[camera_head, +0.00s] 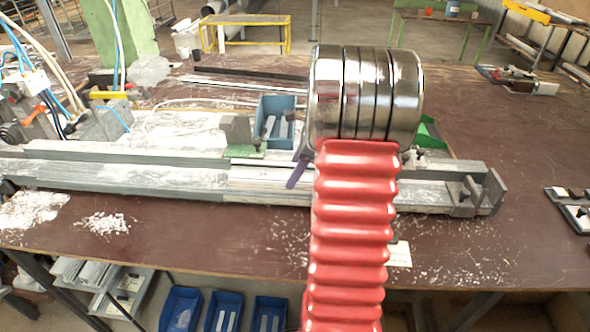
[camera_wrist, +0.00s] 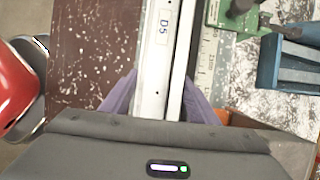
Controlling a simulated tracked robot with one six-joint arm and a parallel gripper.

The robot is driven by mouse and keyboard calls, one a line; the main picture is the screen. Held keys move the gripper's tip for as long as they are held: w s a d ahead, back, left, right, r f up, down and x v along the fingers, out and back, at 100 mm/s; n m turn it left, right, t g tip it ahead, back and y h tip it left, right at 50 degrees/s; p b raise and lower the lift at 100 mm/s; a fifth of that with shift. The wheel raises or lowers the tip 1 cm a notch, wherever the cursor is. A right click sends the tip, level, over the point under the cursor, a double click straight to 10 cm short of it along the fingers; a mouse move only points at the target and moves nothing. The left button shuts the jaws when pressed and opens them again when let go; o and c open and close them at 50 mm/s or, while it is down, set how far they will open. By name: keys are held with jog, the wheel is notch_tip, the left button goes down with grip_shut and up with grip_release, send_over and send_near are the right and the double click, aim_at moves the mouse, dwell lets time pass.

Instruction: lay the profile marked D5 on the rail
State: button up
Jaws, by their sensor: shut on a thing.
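The white profile marked D5 (camera_wrist: 152,60) runs lengthwise up the wrist view, its label facing the camera. My gripper (camera_wrist: 160,82) is shut on it, with a purple finger on each side. In the head view one purple finger of my gripper (camera_head: 297,172) shows beside my red arm, which hides the rest. The long grey rail (camera_head: 110,176) lies across the bench. A pale bar along its front beside the finger seems to be the held profile. I cannot tell whether the profile touches the rail.
A green clamp block (camera_head: 240,136) and a blue bin (camera_head: 278,118) stand behind the rail. A metal end stop (camera_head: 488,192) is at its right end. Hoses and equipment crowd the left.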

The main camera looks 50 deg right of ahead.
jog(key=o, duration=1.5)
jog(key=shift+d+r, duration=0.2)
jog(key=shift+r, duration=0.15)
jog(key=v, duration=1.3)
jog(key=shift+a, duration=0.2)
